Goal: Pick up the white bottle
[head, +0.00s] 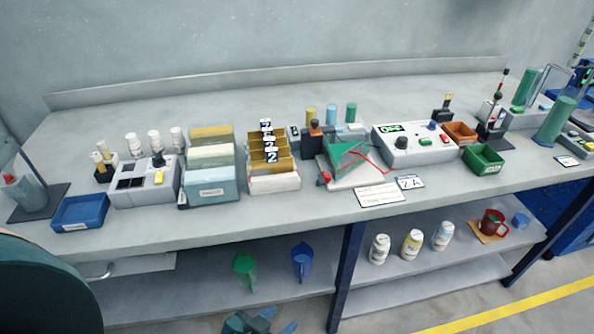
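A white bottle (379,249) with a label stands upright on the shelf under the bench, at the left of a row with a yellow-banded bottle (411,244) and a light-blue-banded bottle (442,236). Several smaller white bottles (155,141) stand at the back left of the bench top. My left gripper (279,319) shows at the bottom edge, below and left of the shelf bottles and apart from them. Its two fingers look spread, with nothing seen between them. My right gripper is not in view.
A blue bench leg (346,275) stands just left of the white bottle. A red mug (492,223) stands further right. The bench top (270,217) overhangs the shelf.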

